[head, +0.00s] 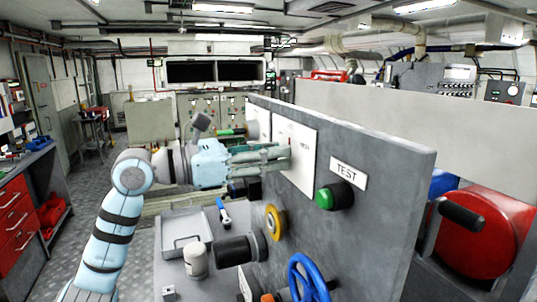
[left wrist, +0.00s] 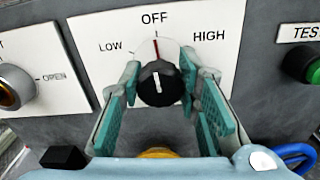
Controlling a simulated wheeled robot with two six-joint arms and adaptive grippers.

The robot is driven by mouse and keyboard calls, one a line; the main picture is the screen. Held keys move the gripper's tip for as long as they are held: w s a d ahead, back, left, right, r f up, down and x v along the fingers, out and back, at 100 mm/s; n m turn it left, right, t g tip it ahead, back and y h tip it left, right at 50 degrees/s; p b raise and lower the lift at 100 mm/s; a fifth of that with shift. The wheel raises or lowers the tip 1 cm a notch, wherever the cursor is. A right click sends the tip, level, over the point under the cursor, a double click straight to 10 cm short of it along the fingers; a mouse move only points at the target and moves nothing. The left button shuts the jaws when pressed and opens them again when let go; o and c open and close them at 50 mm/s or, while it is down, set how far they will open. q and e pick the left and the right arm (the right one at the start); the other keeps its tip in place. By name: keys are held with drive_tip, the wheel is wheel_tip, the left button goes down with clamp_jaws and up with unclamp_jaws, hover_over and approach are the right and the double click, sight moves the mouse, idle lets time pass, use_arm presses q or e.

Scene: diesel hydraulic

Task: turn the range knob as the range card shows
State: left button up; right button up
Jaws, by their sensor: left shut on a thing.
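The range knob (left wrist: 157,84) is black and round, on a white plate (left wrist: 215,58) marked LOW, OFF and HIGH. A red line at its top points up at OFF. In the head view my left gripper (head: 286,152) reaches the plate on the grey panel from the left and hides the knob. In the left wrist view its teal-padded fingers stand on both sides of the knob, shut on it. I cannot pick out the range card in either view. My right gripper is not in view.
A green button (head: 325,198) under a TEST label sits right of the plate. A yellow-ringed knob (head: 274,222) and a blue handwheel (head: 309,278) are lower on the panel. Another plate with a knob marked OPEN (left wrist: 16,87) is at left. A grey tray (head: 168,250) lies below my arm.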

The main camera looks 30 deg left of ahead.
use_arm(q)
drive_tip(key=m, duration=0.6)
drive_tip(key=shift+b, duration=0.35)
drive_tip(key=m, duration=0.6)
drive_tip(key=shift+m+b, duration=0.35)
drive_tip(key=shift+m, duration=0.05)
drive_tip(key=o, duration=1.2)
drive_tip(key=v, duration=0.7)
drive_tip(key=shift+s+a, duration=0.1)
drive_tip(key=shift+s, duration=0.1)
drive_tip(key=shift+w, duration=0.1)
